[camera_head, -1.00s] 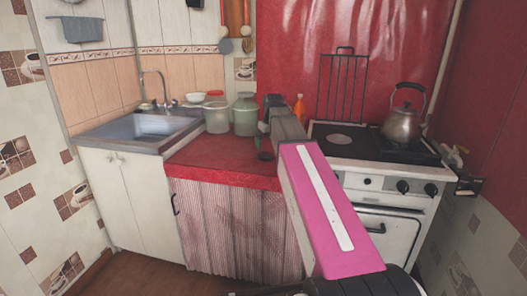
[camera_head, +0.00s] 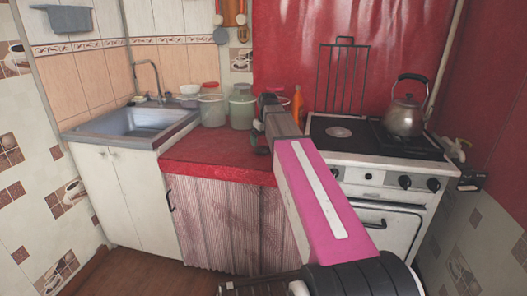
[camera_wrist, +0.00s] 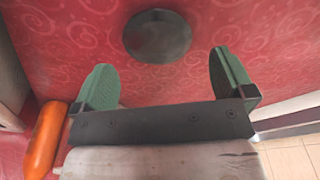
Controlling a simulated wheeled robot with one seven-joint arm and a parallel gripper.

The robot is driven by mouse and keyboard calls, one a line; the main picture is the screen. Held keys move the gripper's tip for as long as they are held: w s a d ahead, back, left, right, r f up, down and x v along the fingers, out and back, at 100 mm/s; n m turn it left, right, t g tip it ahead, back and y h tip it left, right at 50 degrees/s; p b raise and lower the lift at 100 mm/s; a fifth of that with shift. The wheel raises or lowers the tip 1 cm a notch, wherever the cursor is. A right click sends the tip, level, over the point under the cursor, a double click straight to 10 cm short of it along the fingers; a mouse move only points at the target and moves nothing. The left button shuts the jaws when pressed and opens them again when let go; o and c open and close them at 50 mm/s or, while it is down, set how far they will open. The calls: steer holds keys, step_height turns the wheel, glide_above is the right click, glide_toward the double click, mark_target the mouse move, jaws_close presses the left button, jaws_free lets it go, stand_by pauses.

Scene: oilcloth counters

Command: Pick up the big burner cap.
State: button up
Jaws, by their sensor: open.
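The big burner cap (camera_wrist: 157,36) is a dark round disc lying flat on the red patterned counter, at the top middle of the wrist view. My gripper (camera_wrist: 168,78) is open, with its two green fingertips apart and nothing between them. In the wrist view the cap lies beyond the fingertips, in line with the gap between them. In the head view my gripper (camera_head: 262,136) is over the red counter, and my own arm hides the cap there.
An orange bottle (camera_head: 297,103) stands behind my arm, beside the stove (camera_head: 365,150) with a kettle (camera_head: 405,115). Jars (camera_head: 242,110) stand at the back of the red counter (camera_head: 210,160), left of my gripper. The sink (camera_head: 135,122) is further left.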

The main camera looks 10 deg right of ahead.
mark_target(264, 149)
steer(key=f, duration=0.4)
steer(key=shift+w+f, duration=0.2)
steer(key=shift+w, duration=0.15)
steer(key=c, duration=0.8)
steer(key=shift+o, duration=0.2)
steer(key=shift+r, duration=0.1)
